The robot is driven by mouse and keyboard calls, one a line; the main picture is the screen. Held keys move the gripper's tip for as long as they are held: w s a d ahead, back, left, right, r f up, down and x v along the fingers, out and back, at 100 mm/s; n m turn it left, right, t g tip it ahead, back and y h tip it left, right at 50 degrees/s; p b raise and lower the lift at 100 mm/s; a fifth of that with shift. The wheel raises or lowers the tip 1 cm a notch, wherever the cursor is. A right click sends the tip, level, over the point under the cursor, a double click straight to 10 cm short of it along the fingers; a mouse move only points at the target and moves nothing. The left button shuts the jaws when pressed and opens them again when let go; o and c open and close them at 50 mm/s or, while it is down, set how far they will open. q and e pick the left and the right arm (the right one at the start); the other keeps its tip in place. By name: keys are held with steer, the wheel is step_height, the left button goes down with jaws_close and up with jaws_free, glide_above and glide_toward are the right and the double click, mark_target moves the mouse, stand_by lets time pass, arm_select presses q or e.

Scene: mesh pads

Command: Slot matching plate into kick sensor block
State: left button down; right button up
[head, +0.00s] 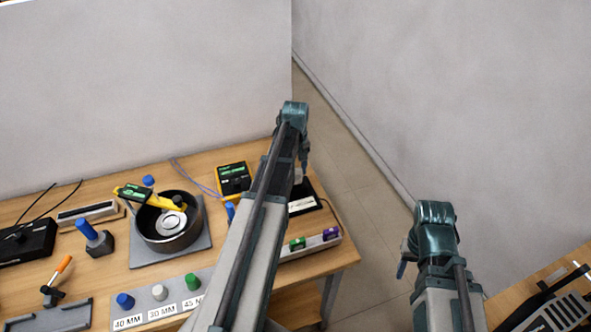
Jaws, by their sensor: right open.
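My right gripper (403,268) is partly seen beside its arm, open, over the floor to the right of the workbench, away from the things on it. My left arm reaches across the bench's right part; its gripper (303,165) hangs near the bench's right end, mostly hidden, and I cannot tell its jaws. A low grey rack (318,245) at the bench's right edge holds a green-topped piece (297,243) and a purple-topped piece (331,233). A dark block with a pale label (303,204) lies behind it, partly hidden by my arm. I cannot tell which are the sensor block and plate.
Another bench (555,265) stands at lower right.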

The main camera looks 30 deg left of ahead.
mark_target(295, 184)
arm_select(q)
steer(key=shift+f+b, duration=2.35)
steer(key=shift+b, duration=0.05)
steer(key=shift+c, duration=0.7)
jaws_free()
steer(key=shift+r, duration=0.2)
step_height(295, 184, up, 14)
steer(key=p, duration=1.4)
steer(key=shift+f, duration=0.2)
steer(key=shift+f, duration=0.1)
